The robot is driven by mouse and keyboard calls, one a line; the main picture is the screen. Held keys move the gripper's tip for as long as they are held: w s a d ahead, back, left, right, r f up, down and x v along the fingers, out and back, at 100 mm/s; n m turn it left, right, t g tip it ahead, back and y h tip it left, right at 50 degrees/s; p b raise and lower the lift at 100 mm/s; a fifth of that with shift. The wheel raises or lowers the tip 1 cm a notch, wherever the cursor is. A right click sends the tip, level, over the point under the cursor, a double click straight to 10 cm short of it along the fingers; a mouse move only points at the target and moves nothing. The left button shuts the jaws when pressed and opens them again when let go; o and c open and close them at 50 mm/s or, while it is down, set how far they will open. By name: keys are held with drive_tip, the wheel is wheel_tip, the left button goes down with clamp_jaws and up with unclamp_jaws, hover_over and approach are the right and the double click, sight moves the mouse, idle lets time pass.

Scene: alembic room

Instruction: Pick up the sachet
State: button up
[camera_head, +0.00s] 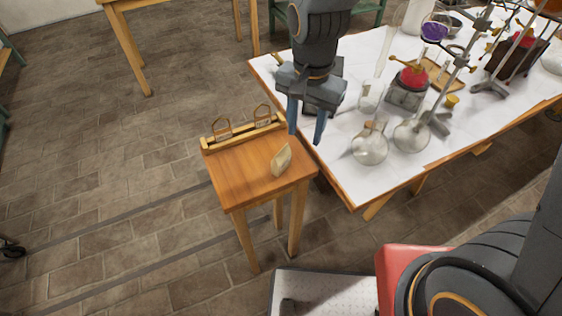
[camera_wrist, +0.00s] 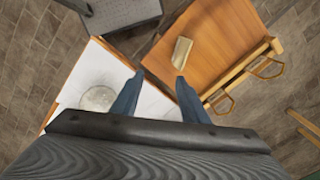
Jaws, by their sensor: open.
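The sachet (camera_head: 281,160) is a small beige packet on the small wooden table (camera_head: 236,175), near its right side. In the head view it looks propped up or tilted. It also shows in the wrist view (camera_wrist: 182,51), on the orange-brown tabletop (camera_wrist: 212,30), beyond my fingertips. My gripper (camera_head: 306,138) points down, open and empty, with two blue fingers apart. In the head view it appears above and to the right of the sachet, over the gap between the small table and the white-topped table. In the wrist view the fingers (camera_wrist: 160,78) frame the table edges.
The white-covered table (camera_head: 330,130) to the right holds glass flasks (camera_head: 370,147), stands and a red-filled vessel (camera_head: 412,78). The tiled floor at left is mostly clear.

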drive_tip(key=m, duration=0.1)
hover_over(281, 154)
drive_tip(key=shift+w+a+f, duration=0.1)
drive_tip(key=shift+w+f, duration=0.05)
drive_tip(key=shift+f, duration=0.35)
drive_tip(key=shift+w+f, duration=0.15)
drive_tip(key=shift+f, duration=0.35)
drive_tip(key=shift+a+f+m, duration=0.1)
drive_tip(key=shift+f+m, duration=0.15)
drive_tip(key=shift+m, duration=0.05)
drive_tip(key=shift+s+d+f+p, duration=0.15)
drive_tip(key=shift+f+p, duration=0.2)
drive_tip(key=shift+f, duration=1.45)
drive_tip(key=shift+s+d+f+p, duration=0.1)
drive_tip(key=shift+f+p, duration=0.2)
drive_tip(key=shift+f, duration=1.45)
clamp_jaws()
